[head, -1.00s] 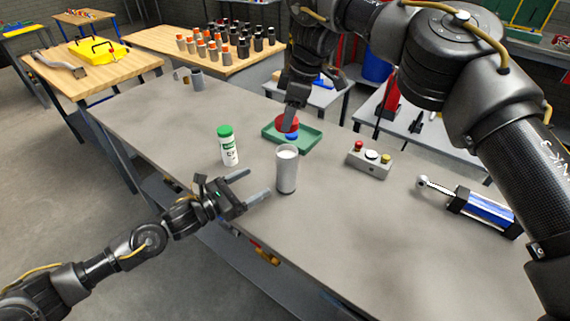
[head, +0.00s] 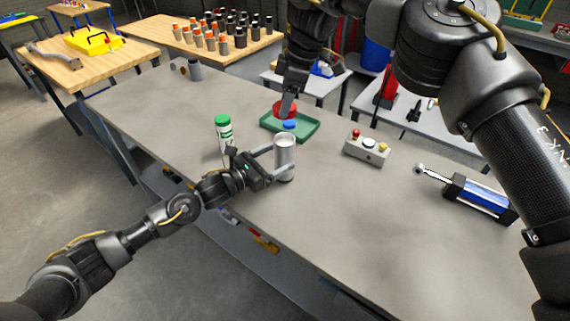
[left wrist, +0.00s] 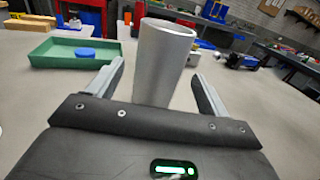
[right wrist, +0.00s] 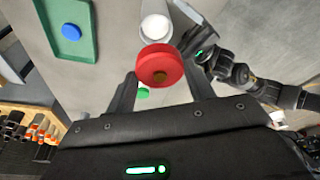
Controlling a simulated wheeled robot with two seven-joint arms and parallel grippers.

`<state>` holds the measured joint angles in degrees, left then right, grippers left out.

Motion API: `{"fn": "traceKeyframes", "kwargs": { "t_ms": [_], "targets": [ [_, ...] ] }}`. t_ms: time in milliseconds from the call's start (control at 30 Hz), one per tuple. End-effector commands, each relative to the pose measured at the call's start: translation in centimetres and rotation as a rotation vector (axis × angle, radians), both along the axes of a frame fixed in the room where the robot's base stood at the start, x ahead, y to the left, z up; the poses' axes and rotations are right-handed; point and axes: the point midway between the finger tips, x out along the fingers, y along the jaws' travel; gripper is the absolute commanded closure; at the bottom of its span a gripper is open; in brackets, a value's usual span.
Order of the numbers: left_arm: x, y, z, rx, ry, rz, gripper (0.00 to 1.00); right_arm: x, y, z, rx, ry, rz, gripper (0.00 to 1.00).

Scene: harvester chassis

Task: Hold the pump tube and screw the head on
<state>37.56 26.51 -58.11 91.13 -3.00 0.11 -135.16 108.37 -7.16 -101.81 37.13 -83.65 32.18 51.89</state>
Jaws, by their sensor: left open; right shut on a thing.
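The pump tube (head: 285,160) is a grey metal cylinder standing upright on the grey table; it also shows in the left wrist view (left wrist: 163,62) and the right wrist view (right wrist: 153,20). My left gripper (head: 276,160) is open, with its fingers on either side of the tube. In the left wrist view (left wrist: 158,85) gaps show between the fingers and the tube. My right gripper (right wrist: 160,82) is shut on the red head (right wrist: 160,66), a round cap. It holds the head (head: 284,108) above the green tray, behind the tube and apart from it.
The green tray (head: 303,134) holds a blue cap (head: 289,125). A white bottle with a green lid (head: 223,130) stands left of the tube. A button box (head: 367,148) and a blue cylinder (head: 478,198) lie to the right. The table front is clear.

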Motion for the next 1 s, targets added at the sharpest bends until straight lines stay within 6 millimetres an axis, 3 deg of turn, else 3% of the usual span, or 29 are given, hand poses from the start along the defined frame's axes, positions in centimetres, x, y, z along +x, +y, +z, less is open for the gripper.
{"fn": "traceKeyframes", "kwargs": {
  "t_ms": [267, 667, 1000],
  "targets": [
    [1.9, -2.5, 0.0, -0.001, -0.001, -0.001, 0.21, 0.0, 0.0, 0.0, 0.000, 0.000, 0.000, 0.72],
    [2.2, -2.9, 0.0, 0.000, 0.000, 0.000, 0.21, 0.0, 0.0, 0.0, 0.000, 0.000, 0.000, 0.72],
    [2.2, -2.9, 0.0, 0.000, 0.000, 0.000, 0.63, 0.0, 0.0, 0.0, 0.000, 0.000, 0.000, 0.72]
  ]
}}
